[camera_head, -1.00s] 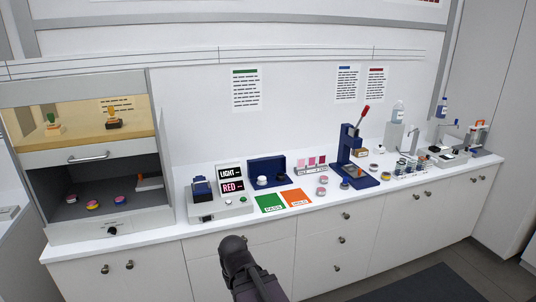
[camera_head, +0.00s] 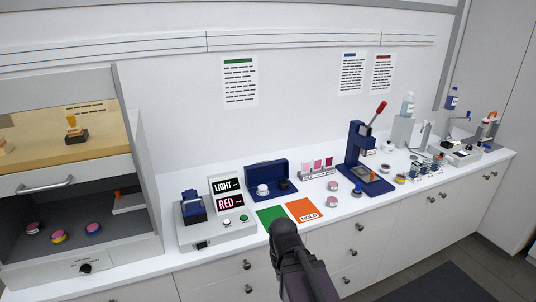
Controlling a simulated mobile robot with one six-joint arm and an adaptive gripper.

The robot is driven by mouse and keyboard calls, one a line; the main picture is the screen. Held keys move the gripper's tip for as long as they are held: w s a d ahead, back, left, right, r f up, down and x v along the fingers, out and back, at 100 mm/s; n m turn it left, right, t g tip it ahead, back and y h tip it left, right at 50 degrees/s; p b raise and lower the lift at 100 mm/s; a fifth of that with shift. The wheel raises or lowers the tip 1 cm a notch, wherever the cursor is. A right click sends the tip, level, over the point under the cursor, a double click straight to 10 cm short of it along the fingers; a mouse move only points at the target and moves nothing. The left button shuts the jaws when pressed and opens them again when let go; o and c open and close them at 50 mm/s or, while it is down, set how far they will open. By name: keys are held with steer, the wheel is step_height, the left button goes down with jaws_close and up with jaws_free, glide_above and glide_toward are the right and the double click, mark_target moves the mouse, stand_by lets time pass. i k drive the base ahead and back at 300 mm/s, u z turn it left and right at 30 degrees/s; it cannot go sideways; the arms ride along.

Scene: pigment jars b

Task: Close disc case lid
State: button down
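The disc case (camera_head: 279,187) is dark blue and stands on the white counter, right of the LIGHT/RED display. Its lid (camera_head: 266,172) stands up at the back, open. A white round disc and a dark round disc sit in front of the lid. My dark arm rises from the bottom of the view, its rounded upper part in front of the counter edge, below and in front of the case. No gripper fingers show.
Green (camera_head: 271,216) and orange (camera_head: 304,209) cards lie in front of the case. A display unit (camera_head: 216,234) is left. Swatches (camera_head: 318,170) and a blue press with a red handle (camera_head: 360,153) are right. A cabinet with a raised front (camera_head: 75,190) stands far left.

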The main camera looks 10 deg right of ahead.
mark_target(266, 172)
steer(key=i, duration=1)
steer(key=u, duration=0.25)
